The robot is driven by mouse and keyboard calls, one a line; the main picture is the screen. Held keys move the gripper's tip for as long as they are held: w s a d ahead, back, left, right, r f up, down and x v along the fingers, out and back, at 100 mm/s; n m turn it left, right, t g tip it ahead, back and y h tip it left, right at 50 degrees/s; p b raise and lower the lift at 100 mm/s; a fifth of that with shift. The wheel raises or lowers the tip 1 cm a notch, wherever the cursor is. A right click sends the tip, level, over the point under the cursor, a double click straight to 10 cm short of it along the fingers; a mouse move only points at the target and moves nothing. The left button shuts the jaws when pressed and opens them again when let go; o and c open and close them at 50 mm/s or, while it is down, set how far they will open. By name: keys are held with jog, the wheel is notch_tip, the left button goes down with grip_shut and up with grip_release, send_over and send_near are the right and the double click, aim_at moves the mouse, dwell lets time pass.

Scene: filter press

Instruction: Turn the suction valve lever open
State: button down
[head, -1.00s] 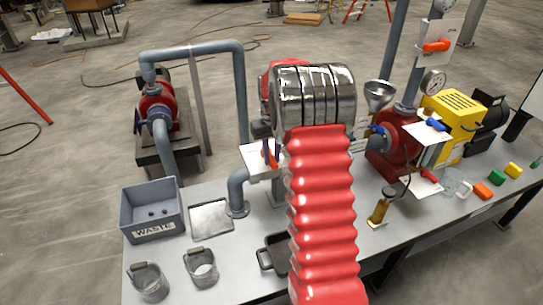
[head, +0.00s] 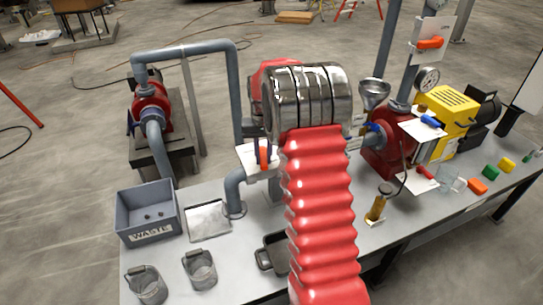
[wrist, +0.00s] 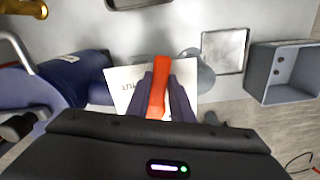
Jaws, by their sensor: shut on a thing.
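An orange valve lever (head: 264,157) shows at a white placard (head: 250,158) beside the grey pipe elbow, just left of my arm in the head view. In the wrist view the lever (wrist: 159,88) stands nearly upright between the two dark fingers of my gripper (wrist: 162,92), which is shut on it. The placard (wrist: 122,80) lies behind the fingers, and its lettering is partly covered. In the head view my red-sleeved arm hides most of the valve body, and the fingers are hard to make out.
A grey waste bin (head: 150,214), a flat metal tray (head: 208,221) and two metal cups stand at the bench's left. A red pump (head: 385,150) and a yellow motor unit (head: 447,112) stand right. Another orange lever (head: 430,43) is on the upright pipe.

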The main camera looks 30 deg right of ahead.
jog(key=w+a+m, duration=0.1)
jog(key=m, duration=0.2)
jog(key=w+a+m, duration=0.1)
jog(key=w+m, duration=0.1)
jog(key=m, duration=0.2)
jog(key=w+a+m, duration=0.1)
jog(key=w+m, duration=0.1)
jog(key=m, duration=0.1)
jog(key=shift+a+m, duration=0.25)
jog(key=shift+m, duration=0.15)
jog(key=shift+w+r+m, duration=0.1)
jog(key=shift+w+m, duration=0.45)
jog(key=shift+m, duration=0.45)
jog(key=shift+w+m, duration=0.5)
jog(key=shift+m, duration=0.5)
jog(key=c, duration=1.6)
grip_release()
jog(key=shift+o, duration=0.2)
